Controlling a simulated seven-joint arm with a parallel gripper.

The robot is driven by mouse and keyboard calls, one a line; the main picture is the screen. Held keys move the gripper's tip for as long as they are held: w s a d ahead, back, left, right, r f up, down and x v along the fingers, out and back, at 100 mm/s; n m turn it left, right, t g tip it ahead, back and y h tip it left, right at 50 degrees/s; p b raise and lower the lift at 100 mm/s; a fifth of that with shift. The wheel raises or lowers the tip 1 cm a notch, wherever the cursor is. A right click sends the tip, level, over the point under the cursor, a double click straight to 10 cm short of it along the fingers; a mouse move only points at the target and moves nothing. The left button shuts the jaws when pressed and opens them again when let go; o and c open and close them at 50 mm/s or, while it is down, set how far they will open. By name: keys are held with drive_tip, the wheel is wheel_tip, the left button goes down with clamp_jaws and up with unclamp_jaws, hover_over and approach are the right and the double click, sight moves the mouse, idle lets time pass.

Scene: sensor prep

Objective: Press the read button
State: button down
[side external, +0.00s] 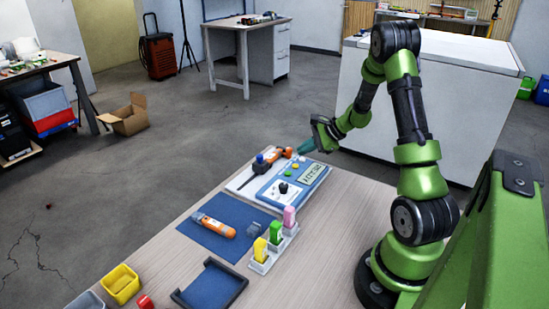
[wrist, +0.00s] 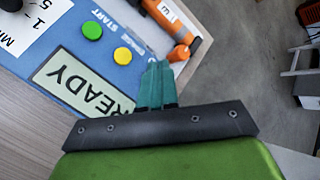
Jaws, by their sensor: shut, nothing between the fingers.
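A blue and white instrument panel (side external: 267,192) lies on the wooden table, with a display (side external: 311,176) and a black knob (side external: 283,188). In the wrist view the display (wrist: 82,85) reads READY. A green button (wrist: 92,30) sits beside the word START. A yellow button (wrist: 123,55) has a small label too blurred to read, so I cannot tell for certain which is the read button. My gripper (side external: 304,148) is above the panel's far end. Its teal fingers (wrist: 157,72) are shut and empty, appearing just beside the yellow button.
An orange and black handheld tool (wrist: 168,22) lies beside the panel. Nearer are a blue mat (side external: 213,240) with an orange device (side external: 215,226), a rack (side external: 260,265) of coloured pieces, a dark-rimmed blue tray (side external: 208,287) and a yellow bin (side external: 121,284).

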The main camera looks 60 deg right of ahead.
sight(305, 160)
drive_tip(key=shift+f, duration=0.35)
drive_tip(key=shift+f, duration=0.4)
idle(0.5)
drive_tip(key=shift+r, duration=0.85)
drive_tip(key=shift+r, duration=0.1)
drive_tip(key=shift+r, duration=2.4)
